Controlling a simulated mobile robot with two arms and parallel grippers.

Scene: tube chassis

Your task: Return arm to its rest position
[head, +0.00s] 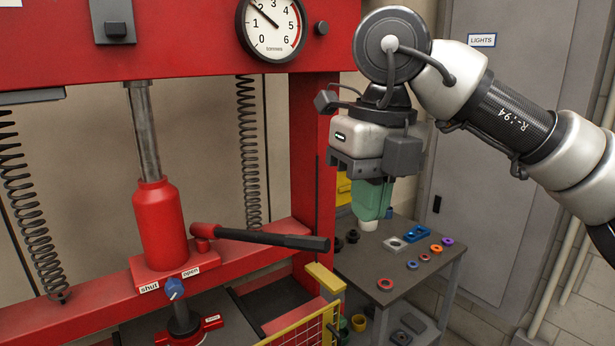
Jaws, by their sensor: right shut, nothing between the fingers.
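My right arm (512,112) comes in from the right and bends down at a round dark joint. My right gripper (368,178) hangs below it, pointing down, right of the red press frame (308,150) and above the small grey table as seen here. It is shut and holds nothing. A green piece (372,198) with a pale lower end shows directly under the jaws. I cannot tell whether it belongs to the gripper or stands behind it. My left gripper is not in view.
The press has a red jack (160,225), a black-gripped lever (270,238) reaching right, a blue valve knob (174,288) and a gauge (271,27). A yellow mesh guard (305,328) stands in front. The grey table (400,272) carries rings and small parts. A grey cabinet (490,180) stands behind my arm.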

